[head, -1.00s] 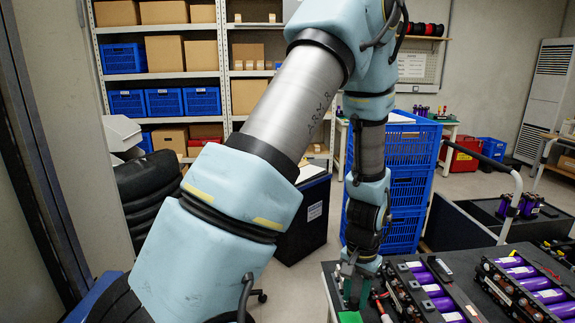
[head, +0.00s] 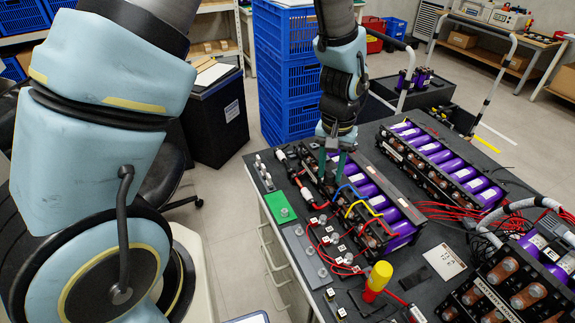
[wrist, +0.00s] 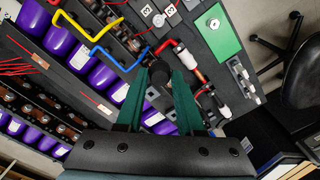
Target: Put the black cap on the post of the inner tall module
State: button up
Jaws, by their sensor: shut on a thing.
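My gripper (head: 332,176) points down over the near row of the closest battery module (head: 368,190), which has purple cells and blue, yellow and red wires. In the wrist view its two green fingers (wrist: 159,78) are closed on a small dark cylinder, the black cap (wrist: 160,74). The cap is hidden by the fingers in the head view. A second purple-celled module (head: 440,158) stands behind, to the right. I cannot tell which post lies under the cap, nor whether the cap touches anything.
A green mat (head: 280,207) lies at the table's left edge. A yellow-topped red tool (head: 378,279) stands in front. Loose red wires (head: 450,213) and another module (head: 515,285) fill the right side. Blue crates (head: 288,75) stand behind the table.

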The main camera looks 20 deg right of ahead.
jog(key=s+d+r+p, duration=0.1)
jog(key=s+d+r, duration=0.3)
jog(key=s, duration=0.7)
jog(key=s+d+r+p, duration=0.1)
jog(key=s+d+r, duration=0.4)
jog(key=s+r, duration=0.3)
jog(key=s+d+r+p, duration=0.2)
jog(key=s+d+r, duration=0.3)
jog(key=s, duration=0.9)
jog(key=shift+s+r, duration=0.15)
jog(key=shift+r, duration=0.45)
jog(key=s+r, duration=0.1)
jog(key=s, duration=0.2)
jog(key=s+a+r, duration=0.1)
jog(key=s+r, duration=0.1)
jog(key=s, duration=0.1)
jog(key=s+r+p, duration=0.1)
jog(key=s+r, duration=0.1)
jog(key=s, duration=0.1)
jog(key=shift+s+a+r, duration=0.25)
jog(key=shift+s+a, duration=0.05)
jog(key=shift+s, duration=0.1)
jog(key=shift+s+f, duration=0.1)
jog(key=shift+a+f+b, duration=0.1)
jog(key=shift+f+b, duration=1.1)
jog(key=shift+f, duration=0.5)
jog(key=shift+f+b, duration=1.4)
jog(key=shift+f, duration=0.3)
jog(key=shift+f, duration=0.2)
